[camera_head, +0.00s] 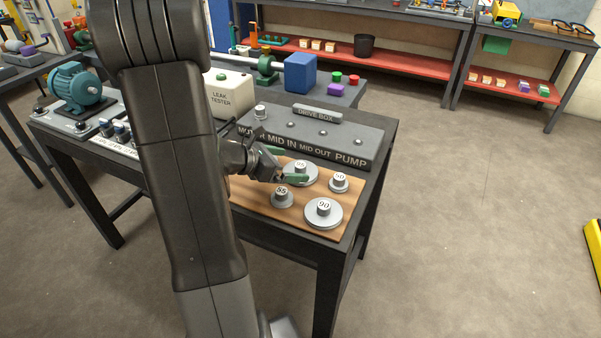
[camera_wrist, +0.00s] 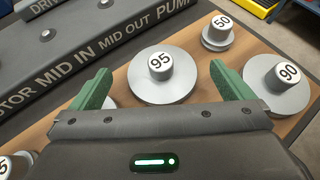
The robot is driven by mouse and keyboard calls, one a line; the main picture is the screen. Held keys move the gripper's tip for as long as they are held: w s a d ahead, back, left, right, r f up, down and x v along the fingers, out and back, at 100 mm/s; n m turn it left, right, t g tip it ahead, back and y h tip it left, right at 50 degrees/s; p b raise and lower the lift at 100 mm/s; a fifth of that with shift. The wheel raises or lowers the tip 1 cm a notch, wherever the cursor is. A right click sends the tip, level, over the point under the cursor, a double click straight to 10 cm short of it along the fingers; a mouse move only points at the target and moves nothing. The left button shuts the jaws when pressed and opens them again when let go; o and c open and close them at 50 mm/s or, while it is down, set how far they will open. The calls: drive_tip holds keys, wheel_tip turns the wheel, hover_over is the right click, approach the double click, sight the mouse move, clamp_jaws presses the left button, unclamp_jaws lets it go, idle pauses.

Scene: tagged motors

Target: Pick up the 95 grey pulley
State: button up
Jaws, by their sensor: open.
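The grey pulley marked 95 (camera_wrist: 163,80) lies flat on the wooden board, its hub and white label facing up. It also shows in the head view (camera_head: 302,174), partly covered by my gripper. My gripper (camera_wrist: 164,84) is open, with one green finger on each side of the 95 pulley in the wrist view. Nothing is held between the fingers. I cannot tell the exact height of the fingertips over the pulley.
Pulleys marked 50 (camera_head: 339,183), 90 (camera_head: 323,213) and 55 (camera_head: 281,196) stand close by on the wooden board (camera_head: 258,203). The grey drive box (camera_head: 312,137) rises behind them. A leak tester (camera_head: 229,94) stands behind my arm.

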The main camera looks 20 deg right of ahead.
sight(298, 165)
drive_tip(key=x, duration=0.5)
drive_tip(key=shift+a, duration=0.1)
drive_tip(key=c, duration=1.1)
